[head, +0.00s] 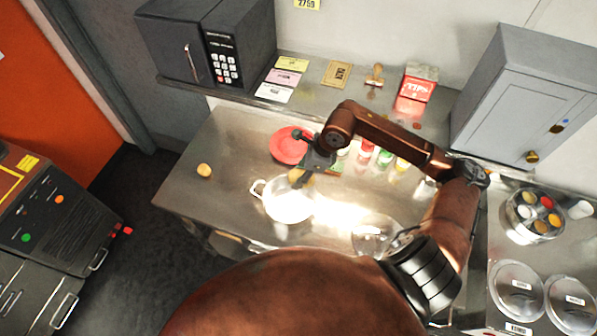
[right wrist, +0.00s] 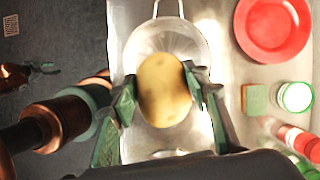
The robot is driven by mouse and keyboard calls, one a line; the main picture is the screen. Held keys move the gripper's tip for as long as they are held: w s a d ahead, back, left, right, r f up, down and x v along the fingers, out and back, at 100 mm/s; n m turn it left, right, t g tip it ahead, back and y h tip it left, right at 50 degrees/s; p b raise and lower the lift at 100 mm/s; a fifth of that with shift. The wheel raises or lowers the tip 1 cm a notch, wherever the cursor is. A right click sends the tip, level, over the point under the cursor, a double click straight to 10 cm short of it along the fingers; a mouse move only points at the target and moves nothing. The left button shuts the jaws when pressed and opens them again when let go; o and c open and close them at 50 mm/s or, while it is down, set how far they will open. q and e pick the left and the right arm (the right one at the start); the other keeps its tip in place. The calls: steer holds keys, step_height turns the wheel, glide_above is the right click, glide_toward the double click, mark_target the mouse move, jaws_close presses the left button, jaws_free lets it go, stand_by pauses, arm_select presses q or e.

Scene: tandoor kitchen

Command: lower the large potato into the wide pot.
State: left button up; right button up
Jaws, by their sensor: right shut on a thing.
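The large potato (right wrist: 165,90) is yellow-brown and sits between the fingers of my right gripper (right wrist: 165,98), which is shut on it. In the head view the potato (head: 295,176) shows at the back rim of the wide pot (head: 285,208), partly hidden by the right gripper (head: 300,180). The pot is pale metal with a loop handle at its left, and its open inside (right wrist: 190,45) shows behind the potato in the right wrist view. I cannot tell whether the potato is below the rim.
A smaller potato (head: 204,170) lies on the steel table at left. A red plate (head: 289,144) is behind the pot. Jars (head: 385,158) and a green-sided sponge (right wrist: 255,100) stand right of the plate.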

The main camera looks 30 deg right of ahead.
step_height(320, 180, down, 10)
steer(key=b, duration=0.3)
steer(key=shift+r+b, duration=0.2)
steer(key=shift+b, duration=0.1)
steer(key=shift+w+a, duration=0.1)
steer(key=shift+w+a+b, duration=0.2)
steer(key=shift+a+b, duration=0.05)
steer(key=shift+b, duration=0.15)
steer(key=shift+f, duration=0.1)
steer(key=shift+f+b, duration=3.9)
steer(key=shift+f, duration=0.4)
steer(key=shift+f+b, duration=0.35)
steer(key=shift+f+b, duration=1.75)
steer(key=shift+f, duration=0.35)
